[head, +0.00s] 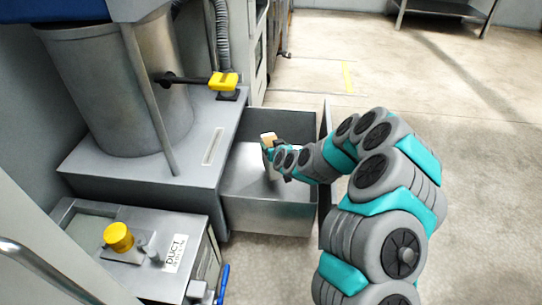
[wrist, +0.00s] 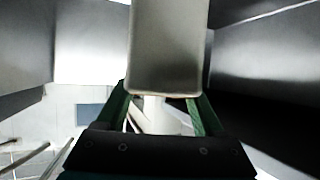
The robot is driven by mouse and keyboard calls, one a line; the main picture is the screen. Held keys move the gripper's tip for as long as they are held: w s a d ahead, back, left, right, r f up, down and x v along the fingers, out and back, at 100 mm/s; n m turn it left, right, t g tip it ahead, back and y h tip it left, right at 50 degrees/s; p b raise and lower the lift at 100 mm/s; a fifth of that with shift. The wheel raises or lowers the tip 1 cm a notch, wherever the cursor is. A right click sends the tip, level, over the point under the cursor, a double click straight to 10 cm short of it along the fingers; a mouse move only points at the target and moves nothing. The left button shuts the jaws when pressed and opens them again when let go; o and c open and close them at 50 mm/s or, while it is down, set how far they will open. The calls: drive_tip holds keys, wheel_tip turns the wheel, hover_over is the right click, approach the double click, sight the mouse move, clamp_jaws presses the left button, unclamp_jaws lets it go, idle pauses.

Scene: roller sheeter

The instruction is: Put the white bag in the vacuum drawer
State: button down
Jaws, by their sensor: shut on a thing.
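The white bag (head: 268,137) shows as a small pale block at the end of my arm in the head view. In the wrist view the bag (wrist: 168,50) is a smooth, pale upright block between my green fingers. My gripper (head: 268,150) is shut on it. The vacuum drawer (head: 262,208) is a grey metal box, pulled open to the right of the machine. My gripper and the bag are over the drawer's opening or within it; the exact height is hard to tell. The drawer's floor is partly hidden by my arm.
A large grey drum (head: 120,95) stands on the grey machine base at left. A yellow-handled part (head: 224,81) sits behind the drawer. A metal box (head: 150,275) with a yellow knob and a DUCT label (head: 176,252) is at front left. The floor (head: 470,150) at right is free.

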drive_tip(key=shift+f+b, duration=0.35)
drive_tip(key=shift+f, duration=1.65)
drive_tip(key=shift+f, duration=0.15)
unclamp_jaws()
drive_tip(key=shift+r, duration=0.3)
drive_tip(key=shift+p+v, duration=0.7)
drive_tip(key=shift+v, duration=3)
